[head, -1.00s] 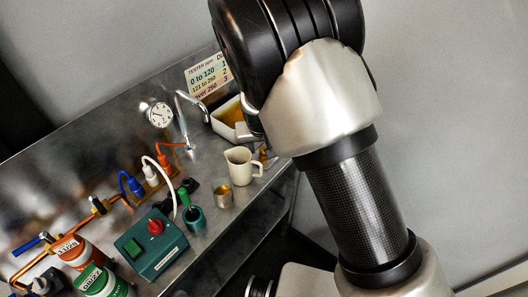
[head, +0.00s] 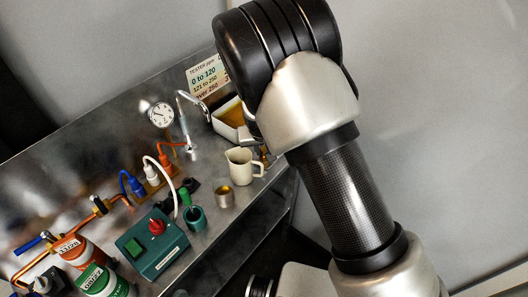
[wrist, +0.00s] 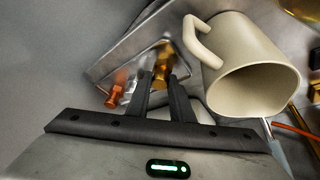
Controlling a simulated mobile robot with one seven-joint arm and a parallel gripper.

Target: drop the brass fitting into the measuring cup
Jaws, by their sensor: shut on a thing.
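The brass fitting (wrist: 162,62) is between my gripper's fingertips (wrist: 161,80) in the wrist view, and the jaws are shut on it. The measuring cup (head: 241,168) is a cream jug with a handle, standing upright near the bench's right edge in the head view. It also shows large at the right of the wrist view (wrist: 250,82), with its open mouth toward the camera. The fitting is to the left of the cup's handle there, apart from the cup. In the head view my arm hides most of the gripper.
A white tray with amber contents (head: 232,114) is behind the cup. A small metal cup (head: 225,197), a green cup (head: 196,218) and a green switch box (head: 152,246) stand in front-left. An orange fitting (wrist: 114,96) is left of my fingers.

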